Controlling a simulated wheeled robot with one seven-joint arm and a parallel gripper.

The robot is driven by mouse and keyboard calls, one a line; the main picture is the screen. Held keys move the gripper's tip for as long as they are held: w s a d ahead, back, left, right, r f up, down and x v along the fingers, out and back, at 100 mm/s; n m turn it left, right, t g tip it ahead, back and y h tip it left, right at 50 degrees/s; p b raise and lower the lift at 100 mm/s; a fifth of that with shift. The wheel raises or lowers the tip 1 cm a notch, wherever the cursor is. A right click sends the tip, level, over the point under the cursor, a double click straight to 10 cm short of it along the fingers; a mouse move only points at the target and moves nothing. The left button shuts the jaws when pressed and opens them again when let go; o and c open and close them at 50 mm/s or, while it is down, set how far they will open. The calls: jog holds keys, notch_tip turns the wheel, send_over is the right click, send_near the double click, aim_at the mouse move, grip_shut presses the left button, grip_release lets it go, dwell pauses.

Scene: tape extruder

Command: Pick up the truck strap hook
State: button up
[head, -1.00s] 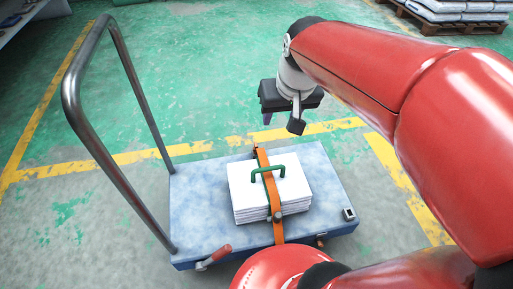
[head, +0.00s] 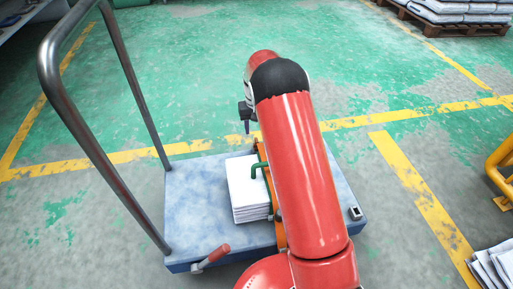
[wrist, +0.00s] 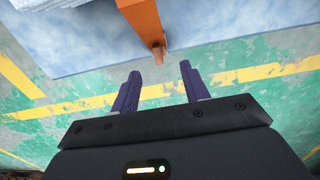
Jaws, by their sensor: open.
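An orange strap (head: 281,235) crosses a blue platform cart, over a stack of white sheets. In the wrist view the orange strap (wrist: 141,18) reaches the cart edge, where a small orange-brown end piece (wrist: 159,52), which looks like the hook, hangs over. My gripper (wrist: 160,80) is open, its two purple fingers apart and nothing between them. The end piece is ahead of the fingertips, roughly centred between them. In the head view my gripper (head: 246,127) is beyond the cart's far edge, partly hidden by my arm, which also covers much of the strap.
The cart (head: 201,205) has a tall metal handle (head: 87,143) on its left and a red-gripped lever (head: 212,257) at its front. A green handle (head: 257,168) stands by the white stack (head: 246,188). A yellow rail (head: 502,170) is at the far right.

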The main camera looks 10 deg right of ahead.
aim_at(257, 139)
jog(key=f, duration=0.3)
jog(key=f+b, duration=0.1)
jog(key=f, duration=0.3)
jog(key=shift+s+d+f, duration=0.1)
jog(key=shift+s+f, duration=0.1)
jog(key=shift+f, duration=0.1)
grip_shut()
jog(key=shift+r, duration=0.1)
